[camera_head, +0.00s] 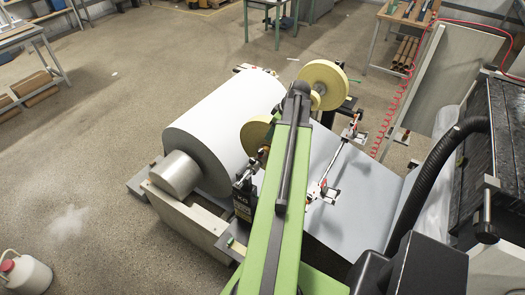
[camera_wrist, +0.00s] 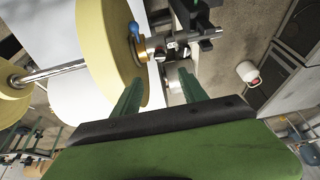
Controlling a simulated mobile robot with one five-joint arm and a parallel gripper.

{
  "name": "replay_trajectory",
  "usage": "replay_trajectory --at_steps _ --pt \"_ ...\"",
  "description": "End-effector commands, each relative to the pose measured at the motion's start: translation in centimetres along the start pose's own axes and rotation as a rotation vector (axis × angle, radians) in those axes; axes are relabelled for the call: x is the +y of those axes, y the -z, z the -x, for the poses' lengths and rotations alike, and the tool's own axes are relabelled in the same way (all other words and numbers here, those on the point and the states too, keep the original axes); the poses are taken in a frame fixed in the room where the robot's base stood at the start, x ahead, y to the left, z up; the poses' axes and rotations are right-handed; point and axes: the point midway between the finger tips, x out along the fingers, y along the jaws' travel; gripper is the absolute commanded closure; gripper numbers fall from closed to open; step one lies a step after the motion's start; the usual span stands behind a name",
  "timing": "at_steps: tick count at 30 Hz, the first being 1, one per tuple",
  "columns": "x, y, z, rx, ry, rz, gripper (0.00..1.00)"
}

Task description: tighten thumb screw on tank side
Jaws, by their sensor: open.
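My gripper (camera_wrist: 160,80) shows in the wrist view with its two green fingers apart and nothing between them. Ahead of the fingertips is a steel shaft end with a brass-coloured collar (camera_wrist: 141,50) and a small blue lever (camera_wrist: 133,28). A metal fitting (camera_wrist: 172,45) with a dark block sits just right of the collar. I cannot tell which small part is the thumb screw, and no tank is clearly recognisable. In the head view my green arm reaches over the machine and hides much of this area; my gripper cannot be made out there.
A yellow disc (camera_wrist: 105,50) stands close beside the left finger; another yellow disc (camera_head: 325,84) shows in the head view. A large white paper roll (camera_head: 215,130) lies left of my arm. A dark box (camera_head: 243,200) stands beside the roll. A paper sheet (camera_head: 360,200) slopes down right.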

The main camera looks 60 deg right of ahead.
Motion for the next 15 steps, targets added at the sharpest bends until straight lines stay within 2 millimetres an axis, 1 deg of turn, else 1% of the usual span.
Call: replay_trajectory --at_steps 1,15 --pt "0.0 -0.4 -1.9 0.000 0.000 0.001 0.50" --pt "0.0 -0.3 -12.4 0.000 0.002 0.001 0.50"
